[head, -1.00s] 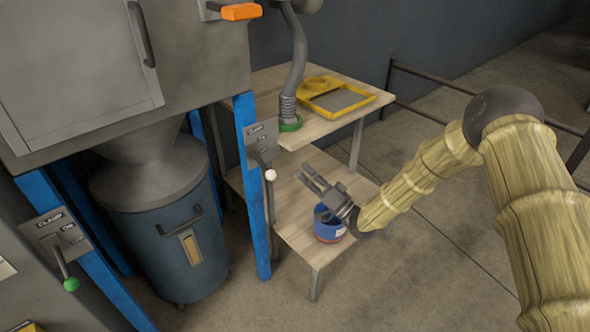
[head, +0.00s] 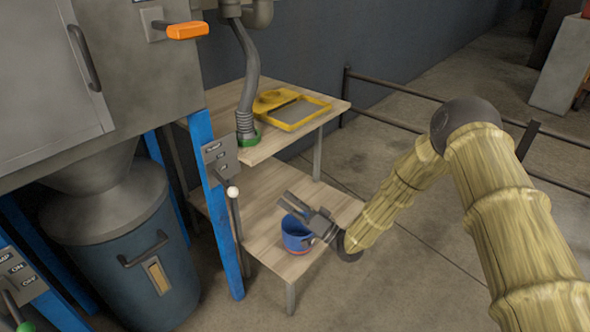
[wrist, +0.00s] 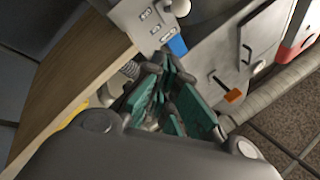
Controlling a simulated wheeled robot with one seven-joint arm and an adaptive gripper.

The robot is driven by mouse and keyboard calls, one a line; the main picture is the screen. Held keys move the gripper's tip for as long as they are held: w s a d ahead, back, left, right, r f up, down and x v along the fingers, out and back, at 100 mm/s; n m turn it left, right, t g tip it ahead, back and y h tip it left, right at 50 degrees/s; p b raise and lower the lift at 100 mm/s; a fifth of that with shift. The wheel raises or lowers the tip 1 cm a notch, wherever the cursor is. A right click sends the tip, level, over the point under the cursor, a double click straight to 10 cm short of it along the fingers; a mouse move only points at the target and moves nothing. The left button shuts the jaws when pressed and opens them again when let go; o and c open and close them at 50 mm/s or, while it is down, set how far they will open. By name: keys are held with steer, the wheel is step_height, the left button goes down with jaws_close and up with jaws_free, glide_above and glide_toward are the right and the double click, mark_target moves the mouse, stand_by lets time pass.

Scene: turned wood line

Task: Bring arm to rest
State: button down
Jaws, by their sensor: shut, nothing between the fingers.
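My gripper (head: 291,206) is at the end of my arm, in front of the lower wooden shelf in the head view. It points up and to the left. In the wrist view my gripper (wrist: 165,105) shows its green-padded fingers close together with nothing held between them. In the head view a blue tub (head: 297,236) with a red band near its base stands on the lower shelf, partly covered by my gripper. I cannot tell whether they touch.
The lower shelf (head: 262,205) lies below an upper shelf (head: 230,95) with a yellow frame (head: 292,108). A grey hose (head: 247,90) ends in a green ring. A blue post carries a white-knobbed lever (head: 233,193). A blue drum (head: 135,265) stands left. A dark rail (head: 395,115) runs behind.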

steer(key=shift+f, duration=0.1)
steer(key=s+d+f+m+g+h+p, duration=0.1)
steer(key=s+d+f+m+h+p, duration=0.45)
steer(key=s+d+f+h, duration=1.15)
steer(key=s+d+g+h+p, duration=0.1)
steer(key=s+d, duration=0.3)
steer(key=s, duration=0.5)
steer(key=s+d+n+g+h+p, duration=0.1)
steer(key=s+d+g+p, duration=0.2)
steer(key=s, duration=0.7)
steer(key=s+d+g+h+p, duration=0.2)
steer(key=s+d+g, duration=0.2)
steer(key=s+d, duration=0.3)
steer(key=s, duration=0.2)
steer(key=shift+s, duration=0.3)
steer(key=shift+n, duration=0.25)
